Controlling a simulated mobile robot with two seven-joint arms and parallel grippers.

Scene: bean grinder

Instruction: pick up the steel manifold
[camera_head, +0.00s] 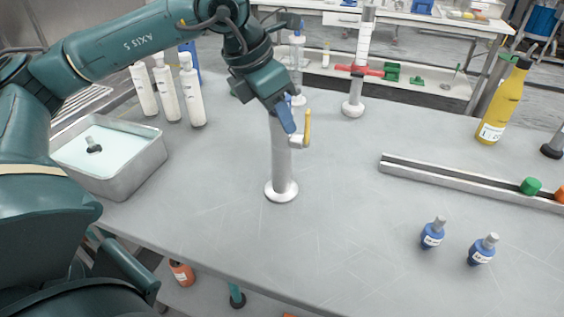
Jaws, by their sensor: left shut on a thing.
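The steel manifold looks to be the upright grey post (281,165) with a round base flange and a small side outlet with a yellow lever (307,128). It stands upright near the middle of the table. My left gripper (288,117) comes from above and is shut at the top of the post, beside the yellow lever. The fingers hide part of the post's top, so the exact contact is hard to see. My right gripper is not in view.
A steel basin (150,162) of pale liquid and several white bottles (167,90) stand left. A post with a red crossbar (354,105) is behind. A rail (450,178), blue-labelled vials (432,234) and a yellow bottle (503,103) are right. The front middle is clear.

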